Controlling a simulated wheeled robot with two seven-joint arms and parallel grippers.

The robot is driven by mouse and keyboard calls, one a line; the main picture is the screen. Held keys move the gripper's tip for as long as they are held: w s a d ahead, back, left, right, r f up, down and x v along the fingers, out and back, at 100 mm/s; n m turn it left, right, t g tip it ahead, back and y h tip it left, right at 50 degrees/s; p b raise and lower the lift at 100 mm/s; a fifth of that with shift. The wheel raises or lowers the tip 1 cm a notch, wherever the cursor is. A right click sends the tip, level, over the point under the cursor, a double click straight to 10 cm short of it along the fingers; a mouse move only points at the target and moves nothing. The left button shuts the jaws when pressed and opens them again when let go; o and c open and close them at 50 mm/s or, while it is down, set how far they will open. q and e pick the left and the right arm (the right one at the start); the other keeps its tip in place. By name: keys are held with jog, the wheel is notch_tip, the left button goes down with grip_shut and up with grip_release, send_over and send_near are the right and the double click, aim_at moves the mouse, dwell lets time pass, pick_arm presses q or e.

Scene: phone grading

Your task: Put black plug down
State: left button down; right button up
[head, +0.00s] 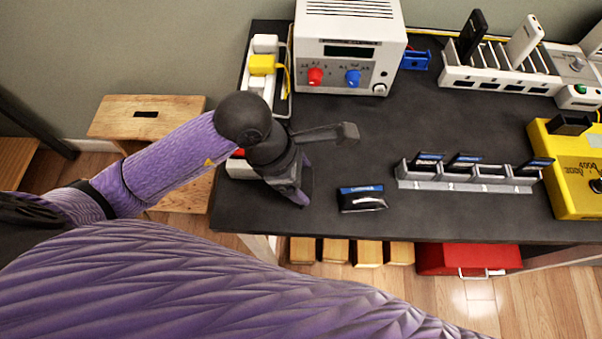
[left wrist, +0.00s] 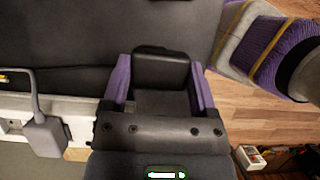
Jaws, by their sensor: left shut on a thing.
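My left gripper (head: 304,190) hangs over the left front part of the dark table in the head view, just right of the power strip. In the left wrist view its two purple fingers are shut on the black plug (left wrist: 161,70), a dark block between them. The plug is hidden behind the gripper in the head view, and I cannot tell whether it touches the table. The white power strip (head: 240,169) runs along the table's left edge, partly covered by my arm, with a yellow plug (head: 262,64) and a white plug (head: 265,44) towards its back. My right gripper is not in view.
A small black item with a blue label (head: 362,198) lies just right of my left gripper. A grey slotted rack (head: 466,185) stands further right, and a white power supply (head: 350,45) at the back. The table middle (head: 400,120) is clear. A wooden stool (head: 150,115) stands left.

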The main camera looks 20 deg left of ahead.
pick_arm(q)
jog(key=shift+f+b, duration=0.4)
jog(key=shift+f, duration=0.15)
grip_release()
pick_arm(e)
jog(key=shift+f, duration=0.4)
pick_arm(q)
jog(key=shift+r+p, duration=0.85)
jog(key=shift+r, duration=0.1)
jog(key=p+v, duration=0.3)
jog(key=v, duration=0.8)
jog(key=shift+a+r, duration=0.2)
jog(key=shift+a, duration=0.05)
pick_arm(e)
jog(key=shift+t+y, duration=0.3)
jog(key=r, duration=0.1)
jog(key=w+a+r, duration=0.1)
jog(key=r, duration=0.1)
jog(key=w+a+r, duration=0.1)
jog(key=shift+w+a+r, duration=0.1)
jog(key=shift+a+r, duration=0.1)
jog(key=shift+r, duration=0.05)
pick_arm(q)
jog(key=shift+s, duration=0.1)
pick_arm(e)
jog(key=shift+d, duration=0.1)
